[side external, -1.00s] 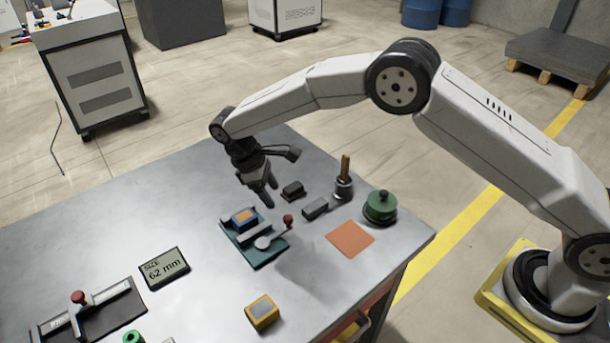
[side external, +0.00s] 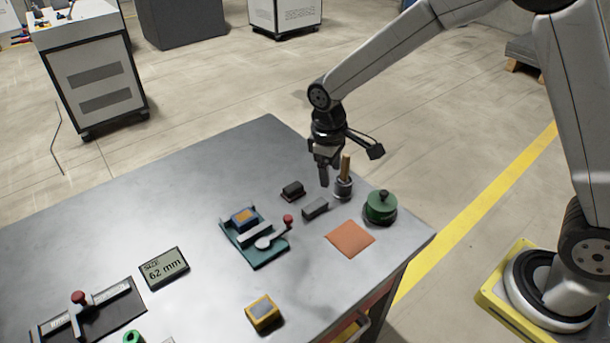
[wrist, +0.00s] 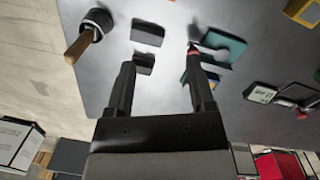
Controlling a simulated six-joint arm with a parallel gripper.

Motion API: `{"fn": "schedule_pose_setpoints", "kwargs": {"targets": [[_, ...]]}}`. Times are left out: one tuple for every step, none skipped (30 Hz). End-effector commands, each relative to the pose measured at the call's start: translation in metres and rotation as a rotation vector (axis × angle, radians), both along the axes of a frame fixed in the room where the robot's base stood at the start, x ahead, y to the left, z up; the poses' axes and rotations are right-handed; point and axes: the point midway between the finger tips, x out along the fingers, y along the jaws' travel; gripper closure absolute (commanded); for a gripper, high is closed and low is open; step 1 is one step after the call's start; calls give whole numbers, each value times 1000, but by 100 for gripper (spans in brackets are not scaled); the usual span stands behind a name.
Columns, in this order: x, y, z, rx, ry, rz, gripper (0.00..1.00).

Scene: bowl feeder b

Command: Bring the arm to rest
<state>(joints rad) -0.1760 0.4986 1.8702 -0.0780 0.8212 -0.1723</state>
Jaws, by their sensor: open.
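My gripper (side external: 324,176) hangs above the far right part of the metal table (side external: 180,190), fingers pointing down. In the wrist view my gripper (wrist: 158,62) has its two fingers apart with nothing held between them. In the side view it is near the wooden-handled tool in a dark cup (side external: 343,186); the picture does not show the exact gap. The arm bends up and back toward its base at the right.
On the table are a teal fixture (side external: 254,240) with a red-knobbed lever, two dark blocks (side external: 293,190) (side external: 315,208), a green round part (side external: 380,207), an orange square (side external: 349,238), a yellow block (side external: 262,313) and a "62 mm" display (side external: 164,268). The table's left middle is bare.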

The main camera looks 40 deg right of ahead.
Motion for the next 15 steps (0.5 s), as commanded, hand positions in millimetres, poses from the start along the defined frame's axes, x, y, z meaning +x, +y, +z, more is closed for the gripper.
{"fn": "schedule_pose_setpoints", "kwargs": {"targets": [[-10,-7,4,9,-20,-29,31],[-15,-11,5,14,-33,-46,31],[-22,-15,7,21,-49,-69,31],[-28,-19,8,25,-59,-84,31],[-34,-22,9,30,-71,-101,31],[-41,-26,10,37,-88,-125,31],[-47,-29,11,42,-100,-142,31],[-53,-32,12,47,-111,-158,31],[-61,-36,13,53,-128,-181,31],[-67,-39,13,57,-141,-200,31],[-74,-42,14,62,-152,-216,31],[-82,-45,14,67,-168,-237,31],[-88,-48,14,71,-180,-256,31],[-95,-50,14,75,-192,-273,31],[-103,-53,14,81,-206,-293,31]]}}
